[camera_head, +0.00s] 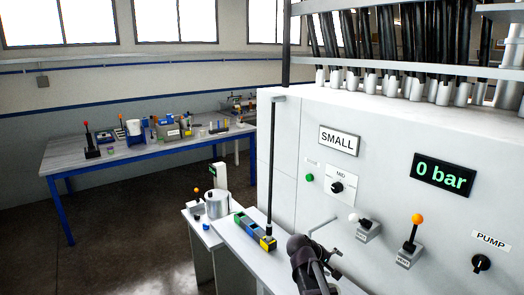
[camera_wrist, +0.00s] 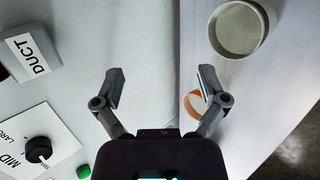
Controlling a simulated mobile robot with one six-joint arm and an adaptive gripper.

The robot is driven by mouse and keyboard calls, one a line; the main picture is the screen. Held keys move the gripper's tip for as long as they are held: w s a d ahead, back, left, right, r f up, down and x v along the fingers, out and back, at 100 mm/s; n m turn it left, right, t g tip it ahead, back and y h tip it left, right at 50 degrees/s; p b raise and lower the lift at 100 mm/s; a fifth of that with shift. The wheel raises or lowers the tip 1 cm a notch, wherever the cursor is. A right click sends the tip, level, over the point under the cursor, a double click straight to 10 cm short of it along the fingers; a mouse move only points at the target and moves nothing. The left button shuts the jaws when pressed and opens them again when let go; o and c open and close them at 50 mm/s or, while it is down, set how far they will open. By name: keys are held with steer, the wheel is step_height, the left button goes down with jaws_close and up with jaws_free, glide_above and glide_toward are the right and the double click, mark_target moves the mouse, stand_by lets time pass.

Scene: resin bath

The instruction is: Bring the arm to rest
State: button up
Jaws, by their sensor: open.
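My gripper (camera_wrist: 160,88) shows in the wrist view with its two fingers spread wide apart. Nothing is between the fingers. Pale flat surfaces lie beyond them, with a seam running between the fingers. In the head view my dark arm shows at the bottom centre, beside the white panel; the fingers are hard to make out there.
The white panel (camera_head: 285,160) carries a 0 bar display (camera_head: 444,174), an orange-knobbed lever (camera_head: 414,230) and a PUMP knob (camera_head: 481,263). A grey round cup (camera_wrist: 238,28) and an orange ring (camera_wrist: 194,104) are near the right finger. A blue-legged table (camera_head: 75,160) stands farther back.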

steer(key=s+a+f+m+g+y+b, duration=0.2)
steer(key=s+a+f+m+y, duration=0.1)
steer(key=s, duration=0.4)
steer(key=s+a+f+m+g+y+b, duration=0.1)
steer(key=s+a+f+m+y+b, duration=0.1)
steer(key=s+f+y, duration=0.4)
step_height(320, 180, down, 2)
steer(key=shift+s+a+f+m+g, duration=0.1)
steer(key=shift+s+a+m+g, duration=0.5)
steer(key=shift+s, duration=0.65)
steer(key=shift+a, duration=0.15)
stand_by(0.3)
